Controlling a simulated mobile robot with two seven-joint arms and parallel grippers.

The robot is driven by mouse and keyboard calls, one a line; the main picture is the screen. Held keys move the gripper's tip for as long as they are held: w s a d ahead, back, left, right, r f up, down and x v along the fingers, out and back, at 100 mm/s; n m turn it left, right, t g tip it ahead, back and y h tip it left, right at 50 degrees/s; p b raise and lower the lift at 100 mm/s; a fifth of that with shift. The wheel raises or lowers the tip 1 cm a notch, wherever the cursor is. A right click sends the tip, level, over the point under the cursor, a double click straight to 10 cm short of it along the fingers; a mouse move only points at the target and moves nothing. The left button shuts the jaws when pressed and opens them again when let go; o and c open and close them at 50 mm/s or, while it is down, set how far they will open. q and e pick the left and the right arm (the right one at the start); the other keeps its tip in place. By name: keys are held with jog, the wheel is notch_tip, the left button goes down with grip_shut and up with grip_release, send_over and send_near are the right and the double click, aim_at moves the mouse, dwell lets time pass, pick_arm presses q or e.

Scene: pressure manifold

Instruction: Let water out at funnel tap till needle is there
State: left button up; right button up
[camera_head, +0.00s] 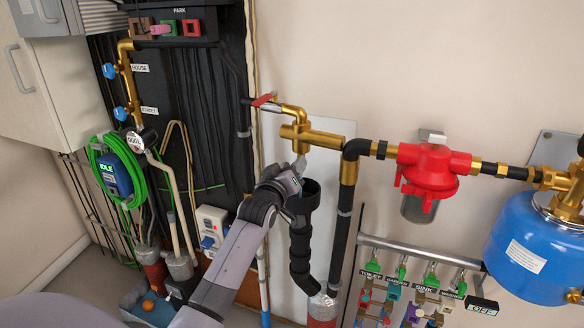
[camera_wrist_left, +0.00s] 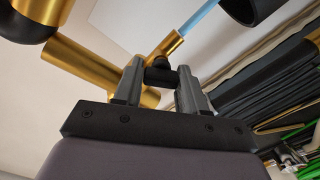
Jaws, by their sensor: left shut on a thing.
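My left gripper (camera_head: 298,168) is below the brass valve body (camera_head: 315,137), beside the upper end of the black funnel pipe (camera_head: 303,200). In the left wrist view its fingers (camera_wrist_left: 163,88) are shut on the small black tap handle (camera_wrist_left: 160,74) at a thin brass spout (camera_wrist_left: 165,46). A light blue stream, which looks like water, runs from the spout toward the dark funnel mouth (camera_wrist_left: 240,8). In the head view the tap and stream are hidden by the gripper. A round white dial (camera_head: 140,140) is at the left; its needle is too small to read. My right gripper is not in view.
A red-handled valve (camera_head: 264,99) is up left of the brass body. A red regulator (camera_head: 428,168) and a blue tank (camera_head: 535,245) are to the right. Green-handled valves (camera_head: 403,271) sit low right. A green hose (camera_head: 105,165) hangs at the left.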

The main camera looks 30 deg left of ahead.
pick_arm(q)
jog(key=o, duration=1)
jog(key=shift+s, duration=0.1)
jog(key=v, duration=0.7)
